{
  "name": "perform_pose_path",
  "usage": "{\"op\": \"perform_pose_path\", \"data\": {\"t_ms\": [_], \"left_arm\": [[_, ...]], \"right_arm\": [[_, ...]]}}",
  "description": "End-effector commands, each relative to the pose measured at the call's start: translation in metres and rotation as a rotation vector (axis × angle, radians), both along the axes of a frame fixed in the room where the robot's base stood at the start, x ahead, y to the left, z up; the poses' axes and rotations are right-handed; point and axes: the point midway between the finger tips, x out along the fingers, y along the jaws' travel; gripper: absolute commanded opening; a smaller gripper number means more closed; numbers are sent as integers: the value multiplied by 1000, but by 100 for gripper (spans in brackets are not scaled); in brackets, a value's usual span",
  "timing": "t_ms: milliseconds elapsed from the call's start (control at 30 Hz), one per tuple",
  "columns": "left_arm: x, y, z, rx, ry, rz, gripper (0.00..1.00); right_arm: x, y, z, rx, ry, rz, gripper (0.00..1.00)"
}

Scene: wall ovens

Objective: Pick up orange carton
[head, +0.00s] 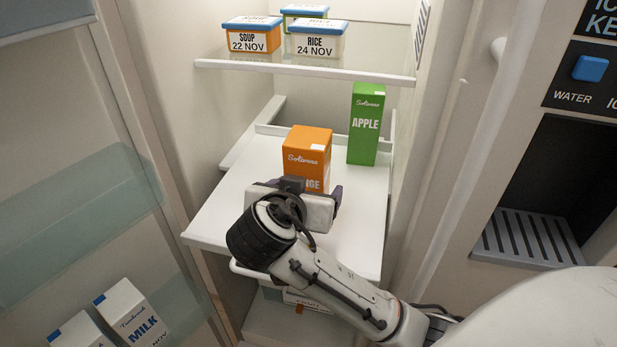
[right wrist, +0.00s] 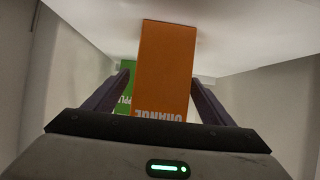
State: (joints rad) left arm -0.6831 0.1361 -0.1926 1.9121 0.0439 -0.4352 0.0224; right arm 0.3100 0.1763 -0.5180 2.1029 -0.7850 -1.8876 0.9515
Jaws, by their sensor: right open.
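The orange carton (head: 305,150) stands upright on the white fridge shelf in the head view. In the right wrist view the orange carton (right wrist: 165,65) is upside down in the picture, with its lettering inverted. My right gripper (head: 303,188) is in front of the carton and hides its lower part in the head view. In the right wrist view the open fingers of my right gripper (right wrist: 160,80) reach along both sides of the carton, with a narrow gap showing at its right side. I cannot tell whether the left finger touches. My left gripper is not in view.
A green apple carton (head: 366,125) stands behind and right of the orange one. Labelled containers (head: 318,40) sit on the upper shelf (head: 300,68) overhead. The lower shelf (head: 225,215) has bare room left and front. Milk cartons (head: 130,310) are in the door at left.

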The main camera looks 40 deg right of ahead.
Motion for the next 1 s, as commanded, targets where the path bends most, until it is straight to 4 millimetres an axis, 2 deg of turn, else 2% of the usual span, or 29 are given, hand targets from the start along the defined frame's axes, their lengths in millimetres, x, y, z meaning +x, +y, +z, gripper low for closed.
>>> {"op": "perform_pose_path", "data": {"t_ms": [300,367,767,1000], "left_arm": [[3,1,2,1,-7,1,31],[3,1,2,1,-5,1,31],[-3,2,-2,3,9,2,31],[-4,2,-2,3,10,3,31]], "right_arm": [[4,-5,-4,1,0,1,77],[4,-5,-4,1,0,1,68],[4,-5,-4,1,0,1,1],[5,-5,0,-1,-10,1,0]]}}
